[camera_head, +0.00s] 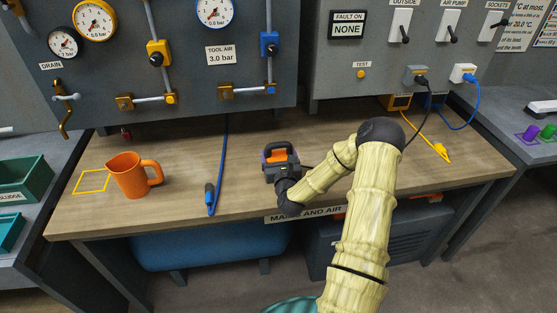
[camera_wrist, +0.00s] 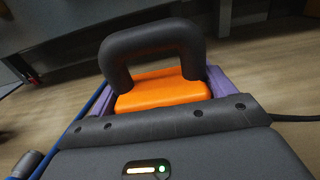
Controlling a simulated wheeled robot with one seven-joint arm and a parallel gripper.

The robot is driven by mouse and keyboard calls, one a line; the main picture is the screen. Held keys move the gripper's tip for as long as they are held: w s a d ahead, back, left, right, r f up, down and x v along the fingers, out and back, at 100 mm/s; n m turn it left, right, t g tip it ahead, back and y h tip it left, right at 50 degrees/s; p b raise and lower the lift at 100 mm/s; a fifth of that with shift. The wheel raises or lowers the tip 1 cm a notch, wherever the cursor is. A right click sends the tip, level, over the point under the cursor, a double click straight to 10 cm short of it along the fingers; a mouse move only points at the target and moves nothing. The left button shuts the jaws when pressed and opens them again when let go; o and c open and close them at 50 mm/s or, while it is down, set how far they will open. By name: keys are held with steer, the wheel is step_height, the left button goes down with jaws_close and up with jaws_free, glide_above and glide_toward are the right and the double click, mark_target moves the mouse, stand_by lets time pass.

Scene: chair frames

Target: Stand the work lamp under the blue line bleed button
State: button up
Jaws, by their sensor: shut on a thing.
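The work lamp (camera_head: 281,155) has an orange body and a black loop handle. It is upright at the bench, in front of the panel. My gripper (camera_head: 280,168) is shut on it from the front. In the wrist view the lamp (camera_wrist: 160,92) sits between the purple fingers of my gripper (camera_wrist: 162,98). I cannot tell whether its base touches the bench. The blue line bleed button (camera_head: 271,88) is low on the blue pipe on the panel, above and slightly left of the lamp. The lamp's lower front is hidden by my gripper.
A blue hose (camera_head: 218,175) hangs onto the bench left of the lamp. An orange jug (camera_head: 129,176) stands farther left beside a yellow outline (camera_head: 91,181). A dark cord (camera_wrist: 295,118) runs right from the lamp. A yellow cable end (camera_head: 441,151) lies at the right.

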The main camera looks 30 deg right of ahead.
steer(key=shift+f, duration=1.05)
steer(key=shift+f, duration=0.15)
steer(key=o, duration=1.1)
steer(key=b+v, duration=0.2)
steer(key=v, duration=0.9)
steer(key=shift+s+a, duration=0.1)
steer(key=shift+s, duration=0.4)
